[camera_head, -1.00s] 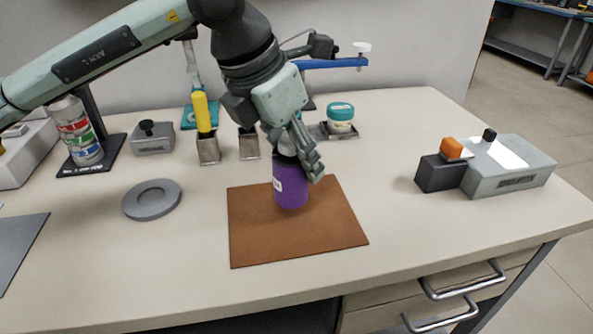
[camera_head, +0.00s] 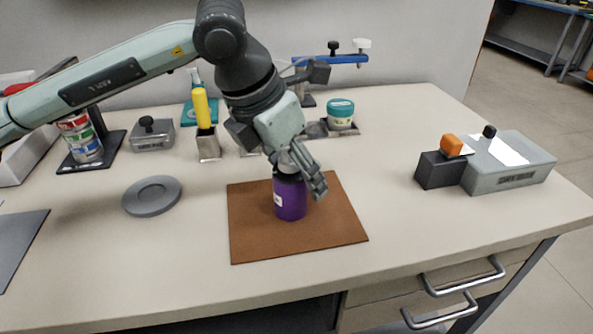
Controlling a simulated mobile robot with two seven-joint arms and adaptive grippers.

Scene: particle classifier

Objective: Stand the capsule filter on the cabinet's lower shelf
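A purple canister (camera_head: 290,201) with a white label and a dark top is over the brown mat (camera_head: 250,235); no label I can read says whether it is the capsule filter. My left gripper (camera_head: 303,179) comes down over it from above, its fingers around the top. It looks shut on the canister, though one finger is mostly hidden. The canister stands about upright; I cannot tell whether its base touches the mat. No cabinet shelf can be made out. My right gripper is out of view.
A grey round dish (camera_head: 152,195) lies left of the mat. A grey box (camera_head: 510,168) and a black block with an orange top (camera_head: 440,168) stand at right. A teal-lidded jar (camera_head: 340,113) and yellow-handled tool (camera_head: 202,108) stand behind. Bench front right is clear.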

